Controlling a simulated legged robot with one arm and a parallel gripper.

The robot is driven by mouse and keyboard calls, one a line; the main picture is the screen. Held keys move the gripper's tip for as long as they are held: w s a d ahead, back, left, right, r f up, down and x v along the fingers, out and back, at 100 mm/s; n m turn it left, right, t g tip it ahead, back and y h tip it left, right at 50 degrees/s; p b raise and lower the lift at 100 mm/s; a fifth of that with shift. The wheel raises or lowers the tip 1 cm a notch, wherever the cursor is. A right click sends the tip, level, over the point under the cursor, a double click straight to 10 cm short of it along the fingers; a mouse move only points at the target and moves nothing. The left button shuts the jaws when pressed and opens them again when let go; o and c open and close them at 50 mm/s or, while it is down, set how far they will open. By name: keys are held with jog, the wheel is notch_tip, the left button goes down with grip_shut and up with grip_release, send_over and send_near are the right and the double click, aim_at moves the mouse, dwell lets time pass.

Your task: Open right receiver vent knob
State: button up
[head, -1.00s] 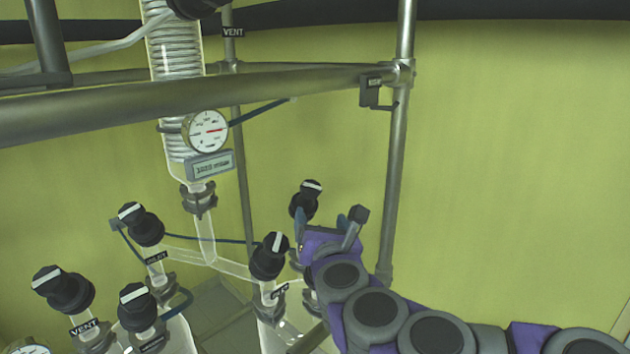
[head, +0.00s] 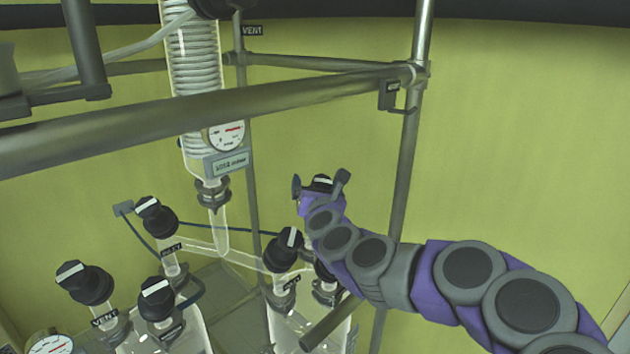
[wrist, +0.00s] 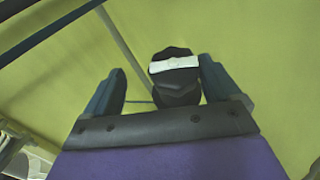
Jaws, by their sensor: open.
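A black knob with a white bar on its top (head: 320,182) stands at the right rear of the glassware in the head view. Its label is hidden behind my arm. In the wrist view the same knob (wrist: 176,80) sits between my two fingers, nearer the right finger, with its white bar lying nearly crosswise. My gripper (head: 319,179) is open around the knob, one finger on each side; the wrist view also shows the open gripper (wrist: 165,85). A gap shows at the left finger; whether the right finger touches cannot be told. The knob's stem is mostly hidden.
Another black knob (head: 285,248) stands just left of my arm. An inlet knob (head: 157,216), a vent knob (head: 84,283) and a further knob (head: 157,298) are at left. A metal rail (head: 230,112) and upright post (head: 411,150) frame the glassware.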

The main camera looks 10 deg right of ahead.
aim_at(320, 181)
jog(key=shift+w, duration=0.4)
jog(key=w+d, duration=0.2)
jog(key=shift+d+f, duration=0.15)
jog(key=shift+d, duration=0.25)
jog(key=shift+a, duration=0.95)
jog(key=shift+c, duration=1.6)
jog(key=shift+d, duration=0.55)
jog(key=c, duration=0.4)
jog(key=shift+c, duration=1)
jog(key=shift+a, duration=0.2)
jog(key=shift+c, duration=0.2)
